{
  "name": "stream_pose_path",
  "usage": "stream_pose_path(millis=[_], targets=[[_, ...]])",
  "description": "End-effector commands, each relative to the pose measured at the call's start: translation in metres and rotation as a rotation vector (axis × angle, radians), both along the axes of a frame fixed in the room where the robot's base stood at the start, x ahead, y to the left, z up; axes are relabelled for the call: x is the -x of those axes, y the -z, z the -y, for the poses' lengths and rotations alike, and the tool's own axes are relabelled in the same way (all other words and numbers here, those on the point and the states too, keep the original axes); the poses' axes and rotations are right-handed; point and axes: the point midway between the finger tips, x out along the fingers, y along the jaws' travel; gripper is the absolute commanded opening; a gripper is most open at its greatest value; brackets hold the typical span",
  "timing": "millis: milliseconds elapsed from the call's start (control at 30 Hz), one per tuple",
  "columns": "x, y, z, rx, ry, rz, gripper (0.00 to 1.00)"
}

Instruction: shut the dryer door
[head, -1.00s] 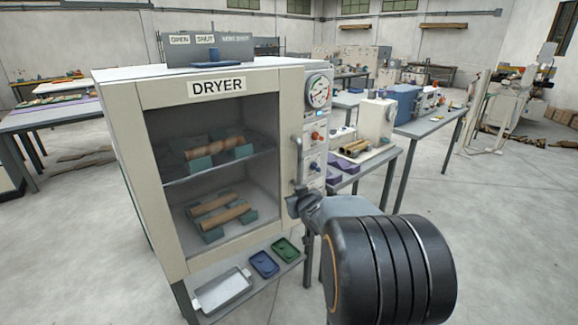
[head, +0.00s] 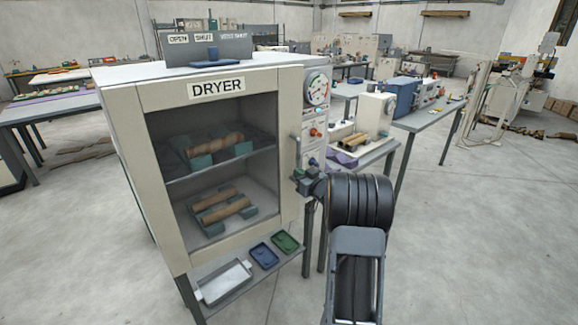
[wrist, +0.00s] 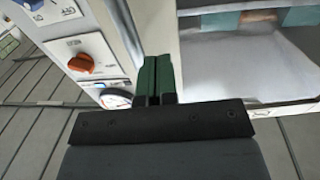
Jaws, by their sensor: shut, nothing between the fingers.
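The door lies at or close to the cabinet front; I cannot tell whether a small gap remains. Its upright grey handle (head: 296,152) is at the right edge. My gripper (head: 303,175) is at the lower end of the handle, beside the door's right edge; contact is unclear. In the wrist view its dark green fingers (wrist: 157,78) are together and empty, in front of the pale door edge (wrist: 194,65).
The control panel (head: 316,120) with a gauge and orange knob is right of the door. Brown rolls (head: 216,145) rest on shelves behind the glass. A metal tray (head: 224,282) and small blue and green trays are on the ledge below. A bench (head: 375,158) stands right; floor in front is clear.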

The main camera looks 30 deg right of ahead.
Motion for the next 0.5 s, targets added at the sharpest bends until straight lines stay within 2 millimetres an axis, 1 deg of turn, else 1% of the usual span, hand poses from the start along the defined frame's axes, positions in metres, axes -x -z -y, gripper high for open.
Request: stream_pose_path(millis=[33,200,333,500], targets=[[-0.01,-0.001,-0.001,0.0,-0.003,-0.001,0.0],[-0.036,-0.001,-0.003,0.0,-0.001,-0.001,0.0],[-0.05,-0.001,-0.004,0.001,-0.001,-0.001,0.0],[-0.06,0.0,-0.005,0.001,0.001,-0.001,0.0]])
